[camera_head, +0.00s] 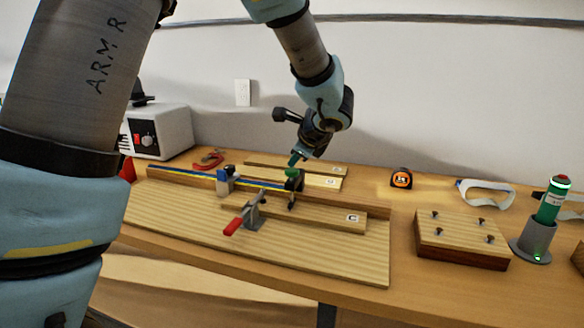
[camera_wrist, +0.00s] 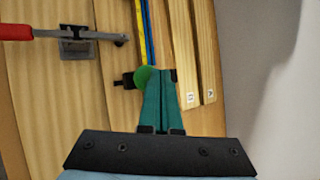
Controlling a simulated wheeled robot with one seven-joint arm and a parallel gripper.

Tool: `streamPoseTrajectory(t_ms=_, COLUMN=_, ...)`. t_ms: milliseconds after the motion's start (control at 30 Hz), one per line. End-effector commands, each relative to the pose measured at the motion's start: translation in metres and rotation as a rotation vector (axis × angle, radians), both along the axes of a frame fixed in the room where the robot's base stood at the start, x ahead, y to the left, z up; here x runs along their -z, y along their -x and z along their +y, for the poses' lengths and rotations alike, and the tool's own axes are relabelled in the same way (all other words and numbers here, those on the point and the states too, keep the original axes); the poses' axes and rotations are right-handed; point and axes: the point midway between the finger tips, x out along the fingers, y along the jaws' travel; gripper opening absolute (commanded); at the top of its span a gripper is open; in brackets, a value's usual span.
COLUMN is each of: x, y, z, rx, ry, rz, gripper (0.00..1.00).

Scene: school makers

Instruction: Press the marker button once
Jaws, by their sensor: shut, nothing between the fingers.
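The marker button is a round green knob (camera_head: 291,173) on a small black block (camera_head: 295,184) beside the fence of the wooden jig board. In the wrist view the green knob (camera_wrist: 143,78) shows just left of my fingertips and is partly covered by them. My gripper (camera_head: 294,161) is shut and empty, with its teal fingers pointing down at the knob from above. In the wrist view the closed fingertips (camera_wrist: 161,72) overlap the knob's right edge. I cannot tell whether they touch it.
A red-handled toggle clamp (camera_head: 233,226) stands on the jig board (camera_head: 330,262) in front. A blue stop (camera_head: 224,181) sits left on the fence. Loose wood strips (camera_head: 326,181) lie behind. A tape measure (camera_head: 401,178), goggles (camera_head: 486,193) and a screw block (camera_head: 460,238) are to the right.

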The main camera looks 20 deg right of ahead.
Motion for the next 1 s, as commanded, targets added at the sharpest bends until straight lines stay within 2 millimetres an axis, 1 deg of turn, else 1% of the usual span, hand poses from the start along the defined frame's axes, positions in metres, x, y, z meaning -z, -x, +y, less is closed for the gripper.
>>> streamPoseTrajectory(t_ms=33, x=-0.006, y=0.000, z=0.000, rx=0.000, ry=0.001, rz=-0.001, gripper=0.00)
streamPoseTrajectory(t_ms=133, x=-0.010, y=0.000, z=0.000, rx=0.000, ry=0.001, rz=-0.001, gripper=0.00)
streamPoseTrajectory(t_ms=467, x=-0.011, y=0.000, z=0.000, rx=0.000, ry=0.000, rz=-0.001, gripper=0.00)
streamPoseTrajectory(t_ms=567, x=-0.014, y=0.000, z=0.000, rx=0.000, ry=0.000, rz=-0.001, gripper=0.00)
streamPoseTrajectory(t_ms=1000, x=-0.055, y=0.000, z=0.000, rx=0.000, ry=0.000, rz=-0.001, gripper=0.00)
